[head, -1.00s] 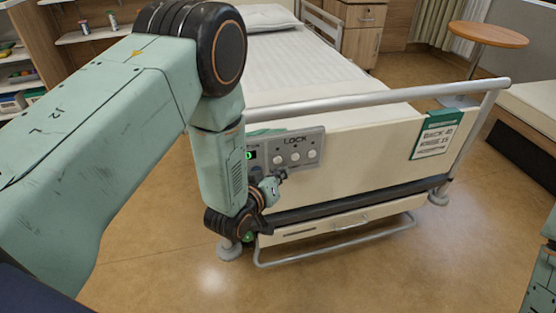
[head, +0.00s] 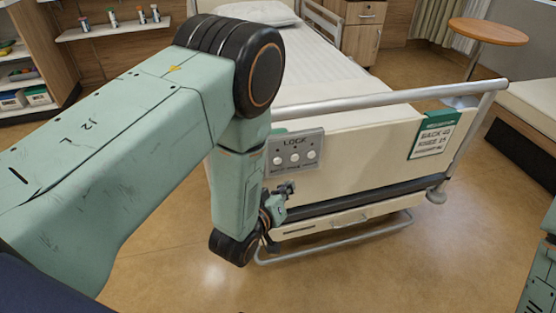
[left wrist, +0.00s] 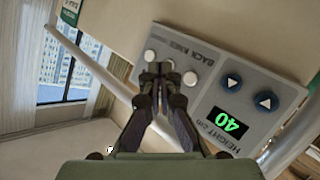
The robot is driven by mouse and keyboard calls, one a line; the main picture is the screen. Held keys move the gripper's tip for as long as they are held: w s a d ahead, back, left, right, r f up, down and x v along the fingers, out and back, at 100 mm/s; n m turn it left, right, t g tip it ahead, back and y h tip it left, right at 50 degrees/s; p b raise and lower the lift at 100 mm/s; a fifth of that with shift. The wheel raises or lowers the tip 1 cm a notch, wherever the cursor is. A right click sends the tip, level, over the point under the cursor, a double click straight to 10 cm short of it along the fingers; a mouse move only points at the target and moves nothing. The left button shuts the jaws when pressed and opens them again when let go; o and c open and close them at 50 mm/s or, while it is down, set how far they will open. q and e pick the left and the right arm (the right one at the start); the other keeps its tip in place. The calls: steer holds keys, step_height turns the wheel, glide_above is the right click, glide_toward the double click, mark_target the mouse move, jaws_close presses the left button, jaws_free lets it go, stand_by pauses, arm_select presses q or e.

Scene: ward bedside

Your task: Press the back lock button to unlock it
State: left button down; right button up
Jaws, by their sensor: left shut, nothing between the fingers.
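The grey lock panel (head: 295,153) is on the bed's footboard, marked LOCK, with a row of three pale round buttons. The leftmost button (head: 278,160) is uncovered in the head view. My left gripper (head: 288,187) is shut and empty, just below the panel in that view. In the left wrist view, the panel (left wrist: 215,65) appears turned nearly upside down. There the shut fingertips (left wrist: 160,68) overlap the middle button, with one button (left wrist: 150,55) to the left and another (left wrist: 190,79) to the right. Contact cannot be told. My right gripper is out of view.
A green height display (left wrist: 227,122) and two arrow buttons lie beside the lock buttons in the wrist view. A metal rail (head: 390,98) runs above the footboard. A sign (head: 435,135) hangs at right. Floor in front is clear.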

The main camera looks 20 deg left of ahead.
arm_select(q)
steer(key=s+d+r+p, duration=0.2)
steer(key=s+d+p, duration=0.1)
steer(key=s+p, duration=0.1)
steer(key=shift+s+d+p, duration=0.3)
steer(key=shift+s+d, duration=0.1)
steer(key=shift+s, duration=0.45)
steer(key=shift+f, duration=0.1)
steer(key=s+a+f+m+g+y, duration=0.2)
steer(key=s+a+f+m+g, duration=0.3)
steer(key=s+f+g, duration=0.55)
steer(key=s+a+r+n+g, duration=0.1)
steer(key=s+a+g, duration=0.1)
steer(key=s, duration=0.7)
steer(key=s+a+r+g, duration=0.1)
steer(key=s+a, duration=0.3)
steer(key=s, duration=0.5)
steer(key=shift+s+a+r+n+g, duration=0.25)
steer(key=shift+s+r+n+g, duration=0.05)
steer(key=shift+s+n+g, duration=0.15)
